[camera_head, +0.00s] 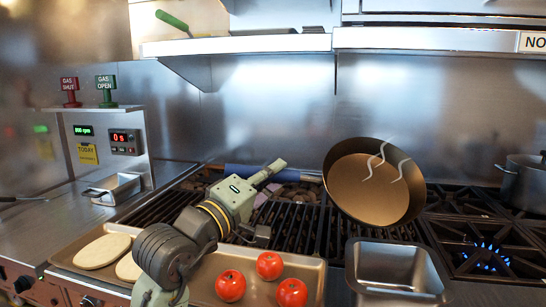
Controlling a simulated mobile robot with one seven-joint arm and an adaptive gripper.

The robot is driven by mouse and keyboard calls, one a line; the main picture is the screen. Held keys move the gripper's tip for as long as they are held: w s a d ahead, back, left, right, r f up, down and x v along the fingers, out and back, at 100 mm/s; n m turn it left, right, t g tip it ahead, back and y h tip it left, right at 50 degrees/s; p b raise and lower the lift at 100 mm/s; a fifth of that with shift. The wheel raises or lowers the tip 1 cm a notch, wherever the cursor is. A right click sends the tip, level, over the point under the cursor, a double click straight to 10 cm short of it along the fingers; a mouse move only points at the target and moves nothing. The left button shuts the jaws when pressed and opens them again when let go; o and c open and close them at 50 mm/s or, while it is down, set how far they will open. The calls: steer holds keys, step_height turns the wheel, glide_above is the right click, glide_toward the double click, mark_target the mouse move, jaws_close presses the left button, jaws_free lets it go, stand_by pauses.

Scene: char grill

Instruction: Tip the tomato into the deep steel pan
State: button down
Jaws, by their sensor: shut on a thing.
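A brown-bottomed frying pan (368,190) is tilted above the grill, its inside facing me, with pale steam curls in front of it. No tomato shows in it. A blue handle (306,177) runs left from its rim to behind my gripper (269,190). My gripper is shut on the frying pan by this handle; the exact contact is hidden. Three red tomatoes, at the left (230,286), back (270,265) and right (292,293), sit on the tray at the front. The deep steel pan (354,262) stands right of them, below the frying pan, and looks empty.
The tray (200,296) also holds pale flat breads (102,251). A blue flame burns on the right burner (486,258). A pot (525,184) stands behind it. A steel shelf (240,45) overhangs the back. A small steel container (117,189) stands at left.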

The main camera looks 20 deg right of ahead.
steer(key=shift+w+d+r+n+y+p, duration=0.1)
steer(key=shift+w+r+n+y+p, duration=0.2)
steer(key=shift+w+n+y+p, duration=0.5)
steer(key=shift+w+d+f+n+g+y+p, duration=0.2)
steer(key=shift+w+f+n+g+y+p, duration=0.25)
steer(key=shift+n+g+y+p, duration=0.35)
steer(key=shift+w+d+f+n+g+y+p, duration=0.2)
steer(key=shift+w+f+n+g+y+p, duration=0.2)
steer(key=shift+n+g+y+p, duration=0.35)
steer(key=shift+a+f, duration=0.1)
steer(key=shift+a, duration=0.05)
